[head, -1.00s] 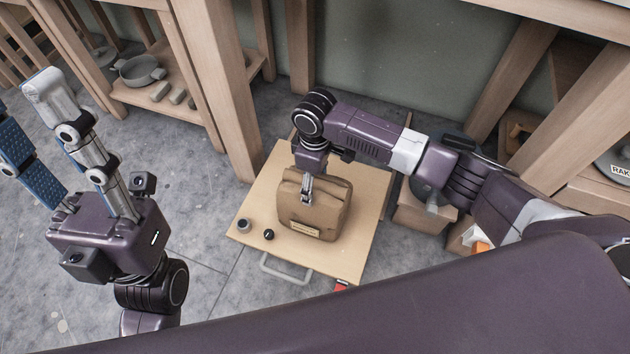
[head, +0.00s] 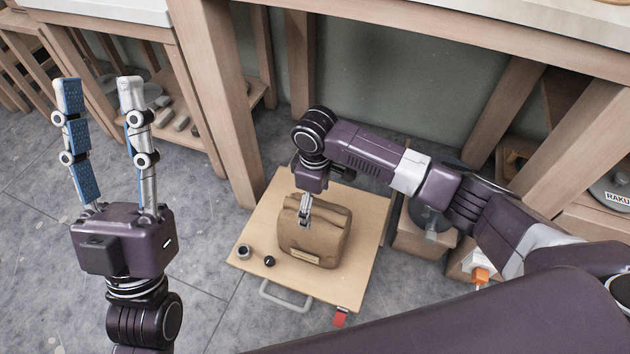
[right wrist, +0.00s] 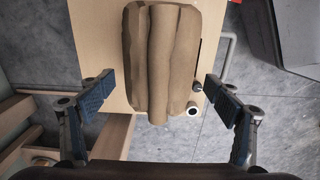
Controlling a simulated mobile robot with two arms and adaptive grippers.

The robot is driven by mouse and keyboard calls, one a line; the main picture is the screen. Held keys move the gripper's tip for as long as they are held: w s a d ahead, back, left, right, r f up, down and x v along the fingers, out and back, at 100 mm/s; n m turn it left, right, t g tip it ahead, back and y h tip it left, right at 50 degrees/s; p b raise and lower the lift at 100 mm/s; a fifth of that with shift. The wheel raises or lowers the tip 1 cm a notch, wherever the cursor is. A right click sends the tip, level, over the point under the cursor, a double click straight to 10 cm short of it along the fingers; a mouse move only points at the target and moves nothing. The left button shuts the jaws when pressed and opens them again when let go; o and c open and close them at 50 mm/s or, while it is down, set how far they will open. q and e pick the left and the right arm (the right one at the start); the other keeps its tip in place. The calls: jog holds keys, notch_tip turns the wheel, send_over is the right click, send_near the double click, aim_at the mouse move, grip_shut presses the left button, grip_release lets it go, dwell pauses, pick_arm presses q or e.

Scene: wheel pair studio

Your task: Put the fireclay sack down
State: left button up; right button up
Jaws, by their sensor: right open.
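The fireclay sack (head: 318,232) is a brown, folded sack with a pale label low on its front. It rests upright on a pale wooden platform (head: 345,285), and its folded top fills the upper middle of the right wrist view (right wrist: 160,55). My right gripper (head: 304,212) is directly over the sack. In the right wrist view its blue-padded fingers (right wrist: 160,82) are wide apart, one on each side of the sack, with visible gaps. My left gripper (head: 98,95) is open and empty, fingers pointing up, far left of the sack.
Bench legs (head: 215,110) stand behind left. Grey floor (head: 215,260) is clear at left.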

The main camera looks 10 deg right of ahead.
notch_tip(320, 180, up, 5)
jog(key=shift+f+p, duration=0.1)
jog(key=shift+p, duration=0.8)
jog(key=a+r+m+t+y+p, duration=0.1)
jog(key=a+r+t+y, duration=0.25)
jog(key=a, duration=0.45)
jog(key=a+r+m+t+y, duration=0.1)
jog(key=a+r+t+y, duration=0.3)
jog(key=a, duration=0.4)
pick_arm(q)
jog(key=w+f+g+y, duration=0.3)
jog(key=w+f+g, duration=0.5)
jog(key=f, duration=0.6)
jog(key=shift+w+d+g, duration=0.35)
jog(key=shift+w+g, duration=0.05)
jog(key=shift+w, duration=0.3)
pick_arm(e)
jog(key=s+d+r+m+t+h, duration=0.2)
jog(key=s+d+r+m+t, duration=0.2)
jog(key=d+r+t, duration=0.8)
jog(key=d+r+m, duration=0.2)
jog(key=d+r, duration=0.3)
jog(key=r, duration=0.4)
jog(key=shift+s+d+r+h, duration=0.2)
jog(key=shift+d+r+h, duration=0.1)
jog(key=shift+h, duration=0.05)
pick_arm(q)
jog(key=shift+f, duration=0.1)
